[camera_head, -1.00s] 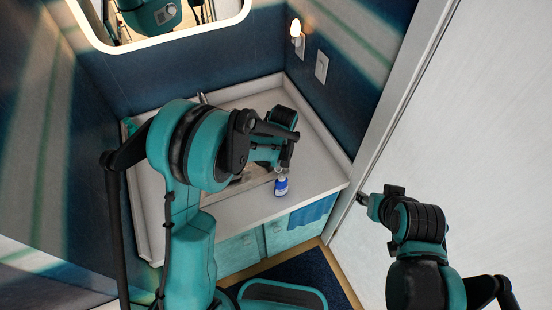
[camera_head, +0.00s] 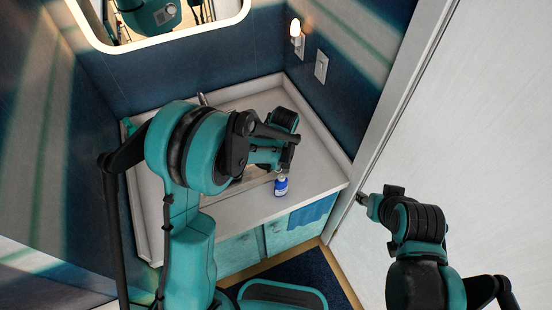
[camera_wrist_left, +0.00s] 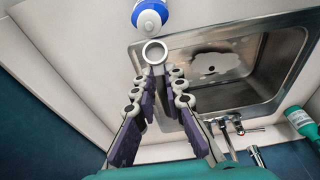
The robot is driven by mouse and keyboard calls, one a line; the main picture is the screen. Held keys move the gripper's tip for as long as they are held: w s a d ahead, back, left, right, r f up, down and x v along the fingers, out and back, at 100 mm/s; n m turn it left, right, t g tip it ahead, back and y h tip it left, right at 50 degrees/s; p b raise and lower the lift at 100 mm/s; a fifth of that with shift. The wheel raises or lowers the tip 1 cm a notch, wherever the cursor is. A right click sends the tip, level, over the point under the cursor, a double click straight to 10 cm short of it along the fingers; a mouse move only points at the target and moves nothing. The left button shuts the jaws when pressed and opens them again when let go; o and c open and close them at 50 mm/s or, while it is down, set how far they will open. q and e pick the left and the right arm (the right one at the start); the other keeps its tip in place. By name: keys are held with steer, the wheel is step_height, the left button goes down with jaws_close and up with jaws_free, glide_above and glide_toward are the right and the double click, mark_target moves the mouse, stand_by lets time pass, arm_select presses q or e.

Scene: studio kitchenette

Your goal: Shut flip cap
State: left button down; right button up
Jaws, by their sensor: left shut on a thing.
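A small blue bottle (camera_head: 281,187) with a white top stands upright on the counter near its front edge. In the left wrist view the bottle (camera_wrist_left: 151,16) is at the top, partly cut off by the frame. Its round pale flip cap (camera_wrist_left: 155,52) stands open to the side of the white top. My left gripper (camera_wrist_left: 158,72) has its fingertips together at the cap and is shut on it. In the head view the left gripper (camera_head: 281,170) is just above the bottle, its fingertips small and partly hidden. My right gripper (camera_head: 364,199) is beside the white door, away from the bottle; its fingers are unclear.
A metal sink (camera_wrist_left: 225,70) is set into the counter next to the bottle, with a faucet (camera_wrist_left: 235,125) at its edge. A green bottle (camera_wrist_left: 303,122) lies to the right in the wrist view. A blue towel (camera_head: 312,213) hangs at the counter front.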

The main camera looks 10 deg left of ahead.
stand_by(0.3)
arm_select(q)
steer(key=c, duration=1.6)
jaws_free()
steer(key=shift+o, duration=0.2)
steer(key=v, duration=1.2)
steer(key=shift+o, duration=0.5)
